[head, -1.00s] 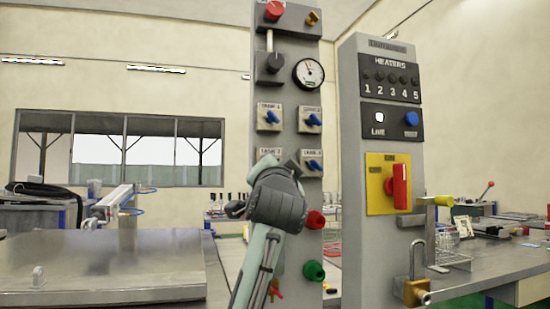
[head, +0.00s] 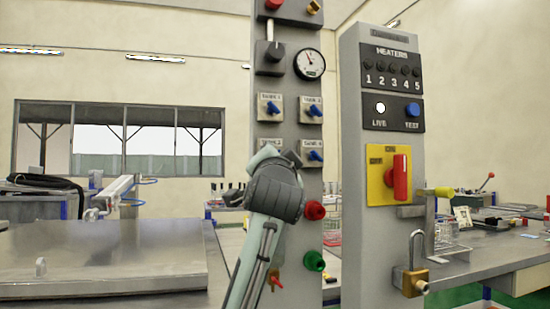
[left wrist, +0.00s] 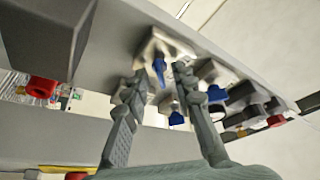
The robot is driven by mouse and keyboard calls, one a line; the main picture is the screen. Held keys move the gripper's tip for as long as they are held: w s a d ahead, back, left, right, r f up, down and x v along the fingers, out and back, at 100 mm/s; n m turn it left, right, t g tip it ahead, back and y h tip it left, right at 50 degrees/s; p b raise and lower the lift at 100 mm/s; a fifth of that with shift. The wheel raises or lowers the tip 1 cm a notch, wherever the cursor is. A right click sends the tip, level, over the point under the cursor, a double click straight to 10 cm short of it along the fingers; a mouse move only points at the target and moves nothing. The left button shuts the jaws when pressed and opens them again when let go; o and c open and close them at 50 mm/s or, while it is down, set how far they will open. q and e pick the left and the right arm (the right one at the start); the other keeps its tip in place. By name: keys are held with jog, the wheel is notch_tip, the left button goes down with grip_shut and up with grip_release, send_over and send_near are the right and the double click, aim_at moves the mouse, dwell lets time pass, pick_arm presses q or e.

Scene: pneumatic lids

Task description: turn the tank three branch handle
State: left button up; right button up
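The grey panel (head: 296,240) carries blue branch handles on white plates. The tank three plate (head: 270,144) is at the lower left of the group, and its handle is mostly hidden behind my left gripper (head: 277,156) in the head view. In the left wrist view a blue handle (left wrist: 159,69) on a white plate lies between and just beyond the spread fingertips of my left gripper (left wrist: 160,76); it appears to be the tank three one. The fingers are apart, and I cannot tell whether they touch it. My right gripper is not in view.
The tank four handle (head: 315,156) is close on the right, the tank one handle (head: 269,107) above. A red knob (head: 314,210) and a green knob (head: 314,261) stick out below. The heater column (head: 379,240) stands to the right.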

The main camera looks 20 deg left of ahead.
pick_arm(q)
jog(key=v, duration=1.2)
jog(key=shift+f, duration=0.2)
